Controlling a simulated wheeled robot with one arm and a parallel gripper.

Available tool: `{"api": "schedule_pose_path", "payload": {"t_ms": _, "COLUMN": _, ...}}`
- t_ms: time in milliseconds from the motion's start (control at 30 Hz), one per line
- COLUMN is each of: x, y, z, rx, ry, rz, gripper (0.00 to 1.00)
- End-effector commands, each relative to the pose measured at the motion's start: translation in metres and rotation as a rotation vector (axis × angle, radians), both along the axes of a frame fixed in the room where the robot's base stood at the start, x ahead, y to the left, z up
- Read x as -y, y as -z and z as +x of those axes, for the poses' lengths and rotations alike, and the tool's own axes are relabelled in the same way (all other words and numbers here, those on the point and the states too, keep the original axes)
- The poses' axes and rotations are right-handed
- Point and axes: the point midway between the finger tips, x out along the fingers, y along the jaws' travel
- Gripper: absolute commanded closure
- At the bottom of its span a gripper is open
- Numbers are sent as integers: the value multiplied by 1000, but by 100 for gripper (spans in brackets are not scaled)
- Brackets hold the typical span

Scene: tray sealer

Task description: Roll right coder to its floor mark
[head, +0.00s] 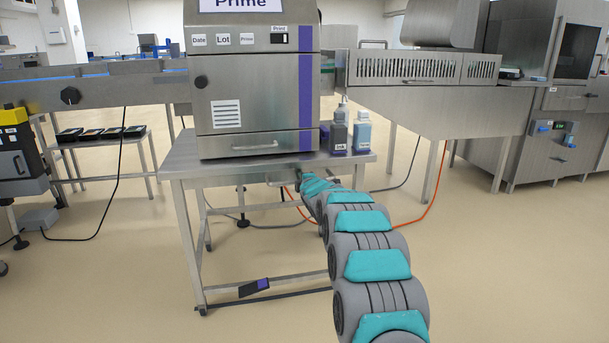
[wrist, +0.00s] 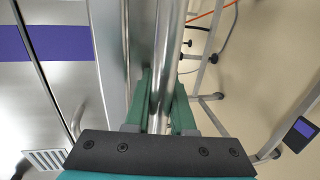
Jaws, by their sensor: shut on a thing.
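The coder (head: 250,95) is a steel cabinet with a purple stripe and a sign reading Prime, standing on a steel cart (head: 190,172) with legs. In the wrist view the cabinet (wrist: 90,75) fills the left side. My gripper (wrist: 160,105) has its teal fingers on both sides of a shiny bar (wrist: 172,40) along the cart's front edge, and is shut on it. In the head view my gripper is at the cart's front edge, largely hidden by my arm. I make out no floor mark in either view.
Bottles (head: 362,132) stand on the cart's right end. A conveyor (head: 100,90) runs behind on the left, a steel machine (head: 430,85) on the right. An orange cable (head: 432,190) and black cables lie on the floor. The front floor (head: 110,290) is clear.

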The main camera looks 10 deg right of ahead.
Motion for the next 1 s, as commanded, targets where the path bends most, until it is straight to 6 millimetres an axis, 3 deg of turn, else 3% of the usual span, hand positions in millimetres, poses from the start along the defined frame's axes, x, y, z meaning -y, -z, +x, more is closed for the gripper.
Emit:
{"api": "schedule_pose_path", "payload": {"t_ms": 67, "x": -1, "y": -8, "z": 9, "rx": 6, "ry": -3, "rz": -3, "gripper": 100}}
{"api": "schedule_pose_path", "payload": {"t_ms": 333, "x": -2, "y": -6, "z": 26, "rx": 8, "ry": -3, "rz": 0, "gripper": 100}}
{"api": "schedule_pose_path", "payload": {"t_ms": 867, "x": -2, "y": -6, "z": 29, "rx": 10, "ry": -4, "rz": 0, "gripper": 100}}
{"api": "schedule_pose_path", "payload": {"t_ms": 900, "x": -2, "y": -6, "z": 29, "rx": 10, "ry": -3, "rz": 0, "gripper": 73}}
{"api": "schedule_pose_path", "payload": {"t_ms": 1000, "x": -2, "y": -5, "z": 29, "rx": 8, "ry": -3, "rz": 0, "gripper": 62}}
